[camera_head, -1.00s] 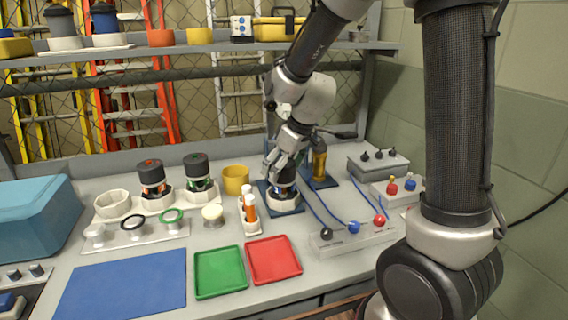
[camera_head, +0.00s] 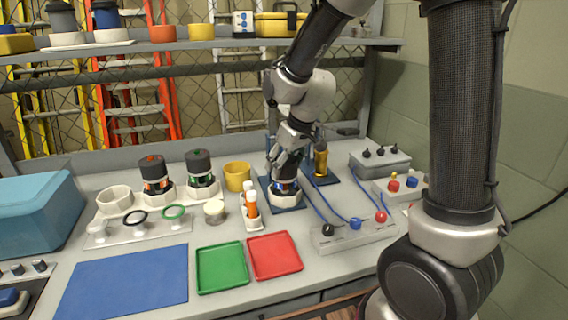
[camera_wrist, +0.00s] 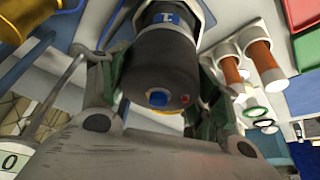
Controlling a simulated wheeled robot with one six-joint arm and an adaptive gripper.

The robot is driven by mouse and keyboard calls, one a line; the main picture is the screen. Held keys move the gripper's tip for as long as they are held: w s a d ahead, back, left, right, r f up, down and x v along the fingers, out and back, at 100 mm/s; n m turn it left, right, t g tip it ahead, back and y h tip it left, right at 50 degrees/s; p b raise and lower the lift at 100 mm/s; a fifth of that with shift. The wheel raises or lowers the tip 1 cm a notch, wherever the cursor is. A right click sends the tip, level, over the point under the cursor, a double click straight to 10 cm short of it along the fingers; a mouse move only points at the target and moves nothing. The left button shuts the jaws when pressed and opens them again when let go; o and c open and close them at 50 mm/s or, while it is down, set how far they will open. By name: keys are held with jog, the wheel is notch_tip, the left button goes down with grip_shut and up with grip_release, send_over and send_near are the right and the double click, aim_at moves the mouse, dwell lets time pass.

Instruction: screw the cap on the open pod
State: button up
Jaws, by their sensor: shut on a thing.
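The pod stands upright in a white holder (camera_head: 286,199) on a blue base plate (camera_head: 266,194), right of the middle of the bench. A little of the pod's blue-lit body (camera_head: 287,186) shows below my gripper. My gripper (camera_head: 284,173) is over it, pointing down. In the wrist view the black cap (camera_wrist: 158,68), with a blue spot and a small red spot on its end, sits between my two fingers, which are shut on its sides. The cap is in line with the pod. The seam between cap and pod is hidden, so I cannot tell how tightly it sits.
Two black-capped pods, red-marked (camera_head: 153,170) and green-marked (camera_head: 201,166), stand to the left. A yellow cup (camera_head: 237,177) and orange tubes (camera_head: 252,206) are close by on the left. A cabled connector box (camera_head: 355,236) is in front right. Green (camera_head: 222,268) and red (camera_head: 274,256) trays are empty.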

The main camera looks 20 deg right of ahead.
jog(key=m+h, duration=0.1)
jog(key=m, duration=0.3)
jog(key=shift+h, duration=0.3)
jog(key=m+h, duration=0.1)
jog(key=m, duration=0.3)
jog(key=m+h, duration=0.2)
jog(key=m, duration=0.3)
jog(key=shift+a+f, duration=0.1)
jog(key=m+g+h, duration=0.1)
jog(key=m, duration=0.3)
jog(key=shift+g, duration=0.4)
jog(key=o, duration=1)
jog(key=shift+o, duration=0.2)
